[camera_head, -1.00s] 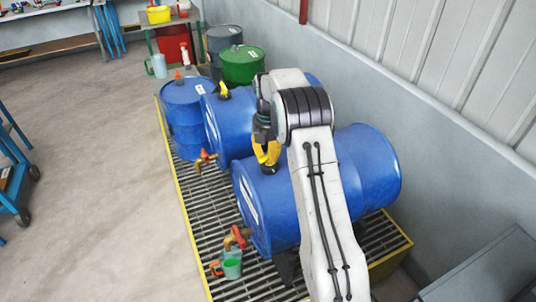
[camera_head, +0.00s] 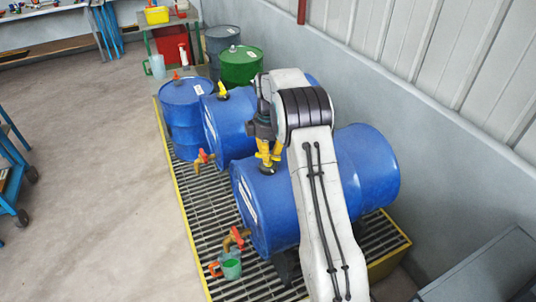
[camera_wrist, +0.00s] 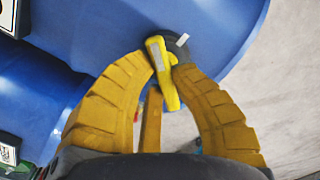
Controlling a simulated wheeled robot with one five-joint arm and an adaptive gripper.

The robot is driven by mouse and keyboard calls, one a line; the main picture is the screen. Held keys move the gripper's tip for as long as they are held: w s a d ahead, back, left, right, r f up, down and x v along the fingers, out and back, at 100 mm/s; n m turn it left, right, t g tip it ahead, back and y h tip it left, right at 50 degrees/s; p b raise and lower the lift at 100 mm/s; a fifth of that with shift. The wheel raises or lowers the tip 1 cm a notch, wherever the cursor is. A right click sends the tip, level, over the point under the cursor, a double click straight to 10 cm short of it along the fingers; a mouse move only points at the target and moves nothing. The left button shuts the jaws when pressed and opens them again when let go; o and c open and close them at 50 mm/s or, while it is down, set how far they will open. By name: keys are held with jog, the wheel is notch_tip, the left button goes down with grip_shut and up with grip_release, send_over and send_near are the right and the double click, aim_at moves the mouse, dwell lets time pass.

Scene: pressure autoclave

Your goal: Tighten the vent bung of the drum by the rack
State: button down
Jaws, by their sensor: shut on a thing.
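The nearer blue drum (camera_head: 268,225) lies on its side and fills the upper part of the wrist view (camera_wrist: 120,35). Its yellow vent bung (camera_wrist: 163,68) has a long wing and sits at a dark round fitting (camera_wrist: 182,48) with a white mark. My gripper (camera_head: 268,160) is over the top of this drum. In the wrist view, its two yellow fingers (camera_wrist: 160,74) are shut on the bung from both sides. In the head view the bung is mostly hidden by the fingers. I cannot tell the thread's seating.
A second lying blue drum (camera_head: 228,132) has its own yellow bung (camera_head: 222,89). Beyond are an upright blue drum (camera_head: 186,95) and a green drum (camera_head: 241,65). A brass tap (camera_head: 236,238) is above a green jug (camera_head: 230,266) on the grating (camera_head: 205,225). The wall (camera_head: 440,140) is right; open floor (camera_head: 100,190) is left.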

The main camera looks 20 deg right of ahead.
jog(key=m, duration=0.5)
jog(key=shift+s+d+f+m, duration=0.1)
jog(key=shift+s+f+m, duration=0.1)
jog(key=shift+f+m, duration=0.1)
jog(key=shift+s+m, duration=0.15)
jog(key=shift+m, duration=2.05)
jog(key=c, duration=1)
grip_release()
jog(key=shift+r, duration=0.2)
jog(key=shift+o, duration=0.2)
jog(key=shift+r, duration=0.1)
notch_tip(320, 180, up, 12)
